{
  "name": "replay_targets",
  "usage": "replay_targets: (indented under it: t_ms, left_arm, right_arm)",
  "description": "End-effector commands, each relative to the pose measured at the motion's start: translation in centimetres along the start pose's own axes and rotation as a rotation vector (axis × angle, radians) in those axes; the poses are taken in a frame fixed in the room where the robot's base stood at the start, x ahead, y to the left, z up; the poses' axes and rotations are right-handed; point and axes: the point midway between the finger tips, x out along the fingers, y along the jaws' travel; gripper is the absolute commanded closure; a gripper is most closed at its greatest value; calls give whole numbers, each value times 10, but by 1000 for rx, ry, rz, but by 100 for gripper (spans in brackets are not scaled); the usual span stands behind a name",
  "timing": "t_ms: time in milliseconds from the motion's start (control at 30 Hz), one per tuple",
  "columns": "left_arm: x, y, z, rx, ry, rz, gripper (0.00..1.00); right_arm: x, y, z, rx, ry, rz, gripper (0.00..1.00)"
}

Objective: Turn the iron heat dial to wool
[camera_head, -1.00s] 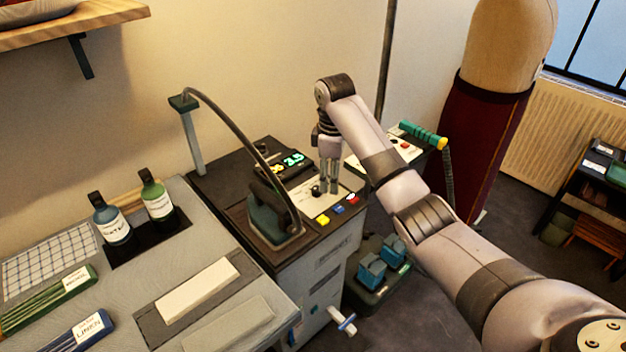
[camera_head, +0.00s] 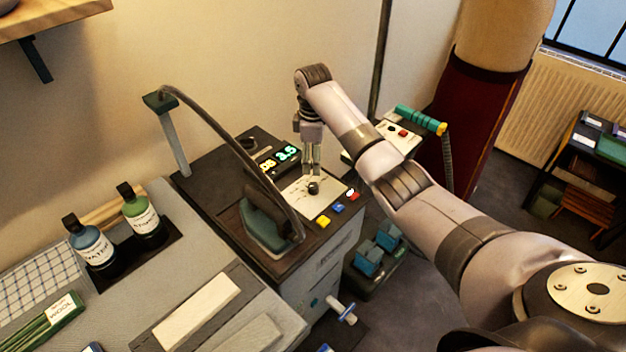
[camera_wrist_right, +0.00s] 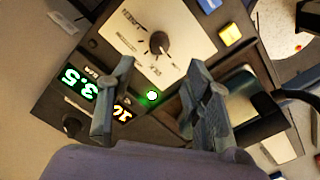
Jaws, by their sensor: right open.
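The heat dial is a dark round knob (camera_head: 313,188) on a pale printed plate (camera_head: 325,203) on top of the iron station. In the right wrist view the knob (camera_wrist_right: 160,43) sits among short printed marks, too small to read surely. My right gripper (camera_head: 311,172) points down just above and behind the knob. In the right wrist view its two fingers (camera_wrist_right: 160,66) are spread apart with nothing between them, and the knob lies beyond their tips. The iron (camera_head: 263,229) stands on the station left of the plate. My left gripper is out of view.
Lit displays (camera_head: 280,158) lie behind the plate. Yellow (camera_head: 323,222), blue and red buttons line its front edge. A curved cable (camera_head: 215,122) arches over the iron. Bottles (camera_head: 91,248) stand on the ironing table at the left.

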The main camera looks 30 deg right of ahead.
Motion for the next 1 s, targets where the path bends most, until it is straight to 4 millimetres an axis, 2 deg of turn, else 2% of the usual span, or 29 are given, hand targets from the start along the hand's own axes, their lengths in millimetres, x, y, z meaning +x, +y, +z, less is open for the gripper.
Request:
replay_targets:
  t_ms: [200,333,433,600,867,1000]
  left_arm:
    - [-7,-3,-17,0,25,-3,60]
    - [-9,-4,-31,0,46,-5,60]
    - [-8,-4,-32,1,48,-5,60]
    - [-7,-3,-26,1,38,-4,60]
    - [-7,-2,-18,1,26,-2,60]
    - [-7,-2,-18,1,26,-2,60]
  right_arm:
    - [48,-2,0,0,-2,-5,54]
    - [71,-1,0,-1,-2,-3,54]
    - [84,-1,0,0,-1,-1,54]
    - [95,-1,0,-1,-1,0,54]
    - [97,0,0,-1,0,1,54]
    - [97,0,0,-1,0,0,61]
